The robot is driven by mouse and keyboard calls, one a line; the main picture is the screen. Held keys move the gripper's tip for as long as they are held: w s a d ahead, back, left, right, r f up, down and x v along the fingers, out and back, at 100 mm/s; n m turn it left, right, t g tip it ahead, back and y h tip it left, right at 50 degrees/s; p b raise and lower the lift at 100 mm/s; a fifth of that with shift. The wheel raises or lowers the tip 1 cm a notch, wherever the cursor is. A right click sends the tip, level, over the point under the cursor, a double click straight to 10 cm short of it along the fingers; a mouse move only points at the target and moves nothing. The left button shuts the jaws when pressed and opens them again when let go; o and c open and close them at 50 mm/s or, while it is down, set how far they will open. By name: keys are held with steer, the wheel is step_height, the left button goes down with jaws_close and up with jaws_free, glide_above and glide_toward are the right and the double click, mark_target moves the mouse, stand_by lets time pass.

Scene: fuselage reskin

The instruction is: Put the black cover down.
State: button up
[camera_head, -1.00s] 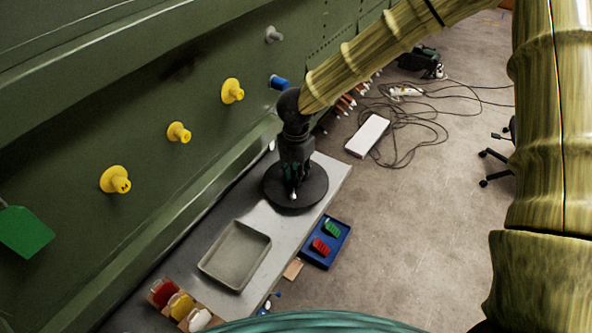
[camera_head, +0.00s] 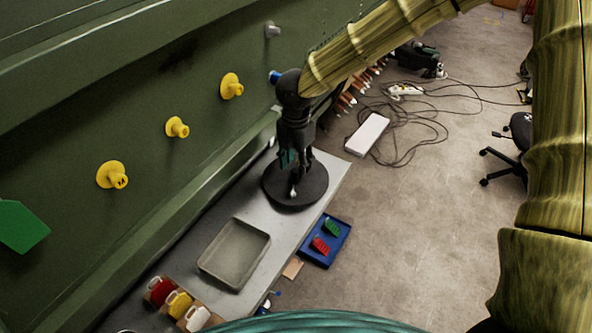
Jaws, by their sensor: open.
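The black cover (camera_head: 312,190) is a round dark disc lying flat at the far end of the grey bench (camera_head: 215,303). A small pale tip shows at its middle. My gripper (camera_head: 293,170) points down right over the cover, and its fingers are apart. The gripper hides the back and middle of the disc, so I cannot tell whether the fingers still touch it.
A grey tray (camera_head: 236,284) stands nearer on the bench, with red, yellow and white containers (camera_head: 180,304) beyond its near end. A blue tray (camera_head: 343,248) holds red and green pieces. Yellow knobs (camera_head: 177,128) stick out from the green fuselage wall (camera_head: 60,120).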

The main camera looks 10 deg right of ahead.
mark_target(296, 170)
step_height(296, 170, up, 9)
steer(key=b, duration=0.2)
